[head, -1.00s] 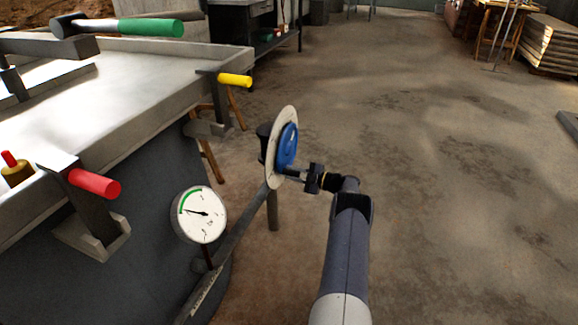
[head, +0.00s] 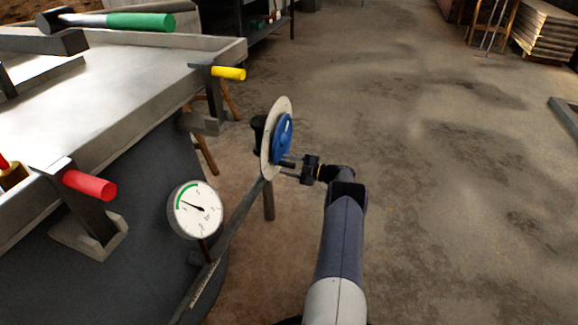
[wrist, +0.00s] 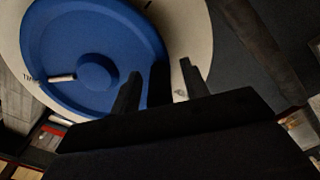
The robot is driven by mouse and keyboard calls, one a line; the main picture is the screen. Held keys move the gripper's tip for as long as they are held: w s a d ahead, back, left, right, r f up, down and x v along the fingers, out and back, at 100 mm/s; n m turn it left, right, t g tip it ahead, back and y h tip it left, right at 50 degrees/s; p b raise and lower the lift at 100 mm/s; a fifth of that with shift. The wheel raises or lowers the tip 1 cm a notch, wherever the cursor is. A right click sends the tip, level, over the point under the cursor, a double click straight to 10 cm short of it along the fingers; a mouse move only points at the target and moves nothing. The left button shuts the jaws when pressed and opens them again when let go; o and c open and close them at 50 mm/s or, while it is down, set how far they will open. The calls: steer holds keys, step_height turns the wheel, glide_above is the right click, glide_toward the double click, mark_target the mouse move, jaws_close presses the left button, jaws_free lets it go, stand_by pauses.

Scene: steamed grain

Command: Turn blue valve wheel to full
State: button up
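The blue valve wheel (head: 283,138) stands upright in front of a round pale plate (head: 270,155) beside the vat. In the wrist view the blue wheel (wrist: 70,40) fills the upper left, with a short white pointer (wrist: 62,77) beside its hub and partly cut-off lettering at the plate's left. My gripper (head: 288,163) is at the wheel's lower right edge. In the wrist view the fingers of my gripper (wrist: 160,82) stand apart on either side of a dark blue post at the rim, with gaps showing. Whether either finger touches it is unclear.
A dial gauge (head: 195,210) with a green arc stands left of the wheel; its needle points up-left. A red-handled lever (head: 90,186) and a yellow-handled lever (head: 228,73) stick out from the vat (head: 140,110). The floor to the right is open.

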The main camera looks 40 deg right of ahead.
steer(key=p+v, duration=0.2)
steer(key=v, duration=0.8)
steer(key=shift+s+d, duration=0.2)
steer(key=shift+s, duration=0.15)
steer(key=b+x, duration=0.2)
steer(key=x, duration=0.8)
steer(key=shift+w+a, duration=0.15)
steer(key=shift+w, duration=0.1)
steer(key=shift+w+a+b, duration=0.1)
steer(key=shift+w+b, duration=0.1)
steer(key=shift+b, duration=0.1)
steer(key=shift+s+r, duration=0.15)
steer(key=shift+r, duration=0.05)
steer(key=shift+s, duration=0.1)
